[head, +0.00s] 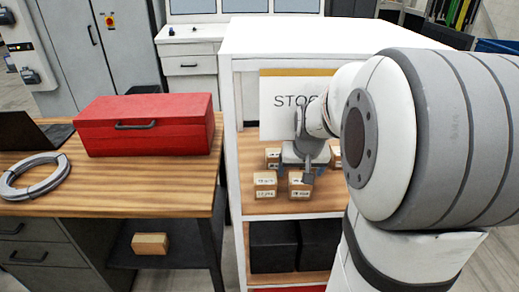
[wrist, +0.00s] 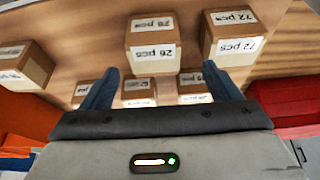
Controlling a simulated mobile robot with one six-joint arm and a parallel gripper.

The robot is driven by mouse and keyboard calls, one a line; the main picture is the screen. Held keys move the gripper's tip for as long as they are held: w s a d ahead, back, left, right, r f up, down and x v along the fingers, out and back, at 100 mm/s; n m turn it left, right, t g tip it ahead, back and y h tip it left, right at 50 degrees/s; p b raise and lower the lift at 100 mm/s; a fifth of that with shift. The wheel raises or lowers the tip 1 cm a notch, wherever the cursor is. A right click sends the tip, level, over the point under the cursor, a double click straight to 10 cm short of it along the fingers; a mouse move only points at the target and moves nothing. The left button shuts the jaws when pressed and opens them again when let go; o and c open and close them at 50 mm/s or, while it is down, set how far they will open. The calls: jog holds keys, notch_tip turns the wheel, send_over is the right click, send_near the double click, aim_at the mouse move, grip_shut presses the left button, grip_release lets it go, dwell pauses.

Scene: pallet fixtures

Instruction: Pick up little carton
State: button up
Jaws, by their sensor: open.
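Several little brown cartons with white labels stand on a wooden shelf (head: 330,200) of the white rack. In the head view, a front-left carton (head: 265,185) and a front carton to its right (head: 299,189) show below my gripper (head: 296,172). A "72 pcs" carton (wrist: 229,38) stands to the right, another carton (wrist: 25,65) to the left.
A STO-lettered sign (head: 285,112) hangs at the rack's back. Dark bins (head: 273,246) fill the shelf below. Left is a workbench with a red toolbox (head: 145,124), a coiled cable (head: 33,176), and another carton (head: 150,244) on its lower shelf.

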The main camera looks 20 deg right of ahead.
aim_at(300, 177)
jog(key=shift+w+d+f, duration=0.25)
jog(key=shift+w+f, duration=0.1)
jog(key=shift+f, duration=0.25)
jog(key=shift+w+d+f, duration=0.2)
jog(key=shift+w+f, duration=0.1)
jog(key=shift+f, duration=0.25)
jog(key=shift+p+x, duration=0.85)
jog(key=shift+x, duration=1.85)
jog(key=c, duration=1.1)
jog(key=shift+c, duration=0.2)
